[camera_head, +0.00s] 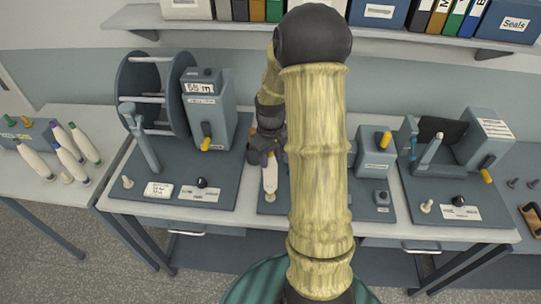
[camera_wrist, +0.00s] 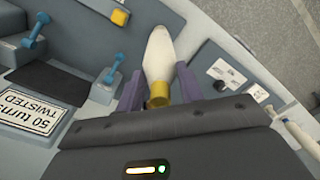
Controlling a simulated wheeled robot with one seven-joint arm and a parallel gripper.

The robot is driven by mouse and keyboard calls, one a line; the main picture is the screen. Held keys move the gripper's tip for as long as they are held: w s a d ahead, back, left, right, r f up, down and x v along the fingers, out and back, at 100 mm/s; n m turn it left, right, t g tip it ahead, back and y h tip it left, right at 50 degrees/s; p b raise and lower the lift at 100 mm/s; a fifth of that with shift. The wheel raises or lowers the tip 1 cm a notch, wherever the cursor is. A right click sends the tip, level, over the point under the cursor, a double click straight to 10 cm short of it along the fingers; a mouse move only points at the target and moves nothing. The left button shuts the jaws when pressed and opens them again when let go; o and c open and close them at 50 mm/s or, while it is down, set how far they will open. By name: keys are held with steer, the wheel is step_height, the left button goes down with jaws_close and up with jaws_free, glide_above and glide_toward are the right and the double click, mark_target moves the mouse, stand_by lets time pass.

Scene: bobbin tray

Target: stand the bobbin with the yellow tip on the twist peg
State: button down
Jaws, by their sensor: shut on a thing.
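The bobbin (camera_wrist: 158,55) is a white spindle with a yellow tip (camera_wrist: 158,95). In the wrist view the yellow end sits between the two purple fingers of my gripper (camera_wrist: 157,92), which are shut on it, and the white body points away from the palm. In the head view my gripper (camera_head: 262,157) points down over the left part of the middle station, with the bobbin (camera_head: 270,180) hanging below it, roughly upright. I cannot tell whether the bobbin's lower end touches anything.
A reel station (camera_head: 212,112) stands left, another station (camera_head: 475,140) right. The wrist view shows a "50 turns TWISTED" sign (camera_wrist: 33,110), blue levers (camera_wrist: 110,68) and a black knob (camera_wrist: 220,86). A shelf of binders (camera_head: 400,38) runs behind.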

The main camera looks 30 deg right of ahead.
steer(key=shift+f+b, duration=0.7)
steer(key=shift+f, duration=0.4)
steer(key=c, duration=0.8)
jaws_free()
steer(key=shift+c, duration=0.2)
steer(key=shift+r, duration=0.15)
step_height(320, 180, up, 17)
steer(key=b, duration=0.3)
steer(key=shift+r, duration=0.15)
steer(key=s+a+f+m+t, duration=0.2)
steer(key=s+a+f, duration=1)
steer(key=a, duration=0.1)
steer(key=shift+s+a+f+t+b, duration=0.2)
steer(key=shift+s+a+t+b, duration=0.1)
steer(key=shift+b, duration=0.15)
